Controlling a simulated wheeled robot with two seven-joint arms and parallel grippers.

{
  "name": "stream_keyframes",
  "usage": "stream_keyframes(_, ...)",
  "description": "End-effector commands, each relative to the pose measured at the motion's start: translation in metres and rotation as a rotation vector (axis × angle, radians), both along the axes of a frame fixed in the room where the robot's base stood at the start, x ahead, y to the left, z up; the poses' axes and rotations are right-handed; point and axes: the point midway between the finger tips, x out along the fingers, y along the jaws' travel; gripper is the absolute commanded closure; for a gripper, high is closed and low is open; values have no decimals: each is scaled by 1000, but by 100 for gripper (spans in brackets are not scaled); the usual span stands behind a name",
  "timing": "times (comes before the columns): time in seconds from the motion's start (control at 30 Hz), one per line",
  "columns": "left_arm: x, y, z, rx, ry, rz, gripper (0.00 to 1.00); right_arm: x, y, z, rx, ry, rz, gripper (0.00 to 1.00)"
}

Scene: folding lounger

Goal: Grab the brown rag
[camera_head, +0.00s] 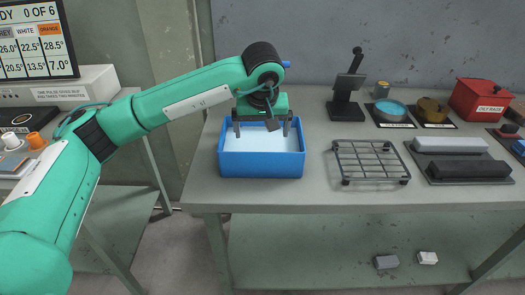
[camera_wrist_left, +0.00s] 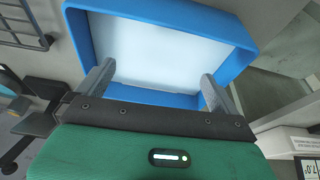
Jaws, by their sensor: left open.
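A brown, rounded thing (camera_head: 432,108) sits on a dark labelled mat at the back right of the bench in the head view. It may be the brown rag, but it is too small to be sure. My left gripper (camera_head: 263,130) is open and empty, pointing down at the blue bin (camera_head: 262,165). In the left wrist view the gripper's two fingers (camera_wrist_left: 156,85) stand apart over the blue bin (camera_wrist_left: 160,100), whose pale inside looks empty. The brown thing is far to the gripper's right. My right gripper is in no view.
A wire rack (camera_head: 371,162) stands right of the bin. A black stand (camera_head: 347,95), a turquoise dish (camera_head: 391,110), a red lidded box (camera_head: 481,100) and grey and black bars (camera_head: 468,169) fill the right side. A screen (camera_head: 35,42) stands at far left.

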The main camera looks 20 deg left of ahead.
Motion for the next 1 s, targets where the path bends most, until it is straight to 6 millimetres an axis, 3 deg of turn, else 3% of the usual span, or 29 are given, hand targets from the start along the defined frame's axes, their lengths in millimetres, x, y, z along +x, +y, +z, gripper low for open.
stream_keyframes(0.13,7,3,-26,1,3,2,2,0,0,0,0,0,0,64)
stream_keyframes(0.47,15,5,-47,1,1,0,2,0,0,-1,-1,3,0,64)
stream_keyframes(0.73,29,10,-83,0,2,0,2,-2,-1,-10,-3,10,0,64)
stream_keyframes(1.0,30,10,-86,0,0,0,4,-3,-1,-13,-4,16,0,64)
